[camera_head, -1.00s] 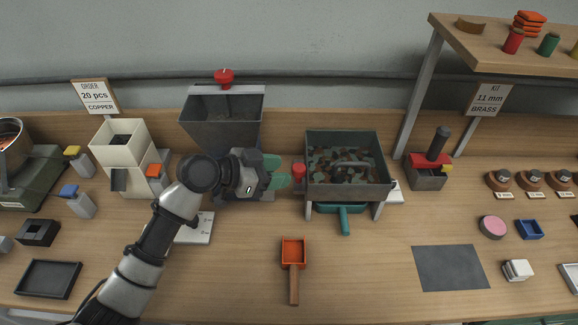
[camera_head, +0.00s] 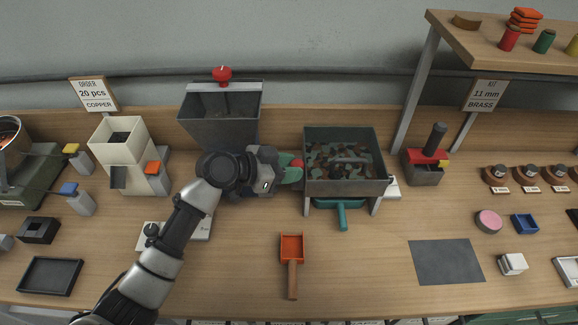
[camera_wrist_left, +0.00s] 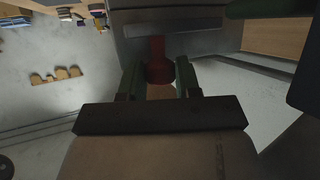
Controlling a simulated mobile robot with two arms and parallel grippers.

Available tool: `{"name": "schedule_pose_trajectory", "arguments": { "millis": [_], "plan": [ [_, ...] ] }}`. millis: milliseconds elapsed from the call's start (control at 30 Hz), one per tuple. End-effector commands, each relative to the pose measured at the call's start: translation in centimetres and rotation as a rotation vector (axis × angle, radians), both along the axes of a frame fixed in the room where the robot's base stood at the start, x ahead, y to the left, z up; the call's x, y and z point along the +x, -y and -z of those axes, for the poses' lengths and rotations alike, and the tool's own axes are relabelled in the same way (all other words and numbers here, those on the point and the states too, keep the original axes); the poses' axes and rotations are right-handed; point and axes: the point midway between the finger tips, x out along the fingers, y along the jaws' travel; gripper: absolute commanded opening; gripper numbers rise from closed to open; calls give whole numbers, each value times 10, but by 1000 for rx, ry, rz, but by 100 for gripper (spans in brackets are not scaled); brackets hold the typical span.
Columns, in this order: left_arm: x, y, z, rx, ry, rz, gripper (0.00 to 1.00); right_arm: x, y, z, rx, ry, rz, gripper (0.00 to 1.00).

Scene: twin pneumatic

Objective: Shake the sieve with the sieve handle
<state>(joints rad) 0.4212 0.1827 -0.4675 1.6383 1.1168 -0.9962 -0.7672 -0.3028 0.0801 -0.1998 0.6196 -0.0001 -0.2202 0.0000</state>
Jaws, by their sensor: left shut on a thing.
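The sieve (camera_head: 345,188) is a grey open box on legs, with several green and brown pieces inside, right of the middle in the head view. Its red sieve handle (camera_head: 297,165) sticks out on the left side and also shows in the left wrist view (camera_wrist_left: 158,62). My left gripper (camera_head: 291,172) is shut on the sieve handle, with a green finger on each side of it in the wrist view. The gripper partly hides the handle in the head view. My right gripper is not in view.
A grey hopper (camera_head: 219,118) with a red knob stands behind my left arm. A teal-handled tray (camera_head: 342,216) sits under the sieve. An orange scoop (camera_head: 292,248) lies in front. A red-topped device (camera_head: 424,168) stands to the right. Bare table lies around the scoop.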

Motion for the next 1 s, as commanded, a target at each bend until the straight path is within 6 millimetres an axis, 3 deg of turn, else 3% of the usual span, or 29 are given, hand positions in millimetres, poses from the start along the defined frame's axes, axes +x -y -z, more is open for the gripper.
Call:
{"name": "schedule_pose_trajectory", "arguments": {
  "millis": [300,633,667,700,1000],
  "plan": [
    [-40,-1,0,3,-2,1,0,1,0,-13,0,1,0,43],
    [-45,0,0,1,0,0,0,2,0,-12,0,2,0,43],
    [-45,0,0,1,0,0,36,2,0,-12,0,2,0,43],
    [-45,0,0,1,0,0,42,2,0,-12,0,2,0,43],
    [-45,-1,0,0,0,0,44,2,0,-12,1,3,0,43]
  ]
}}
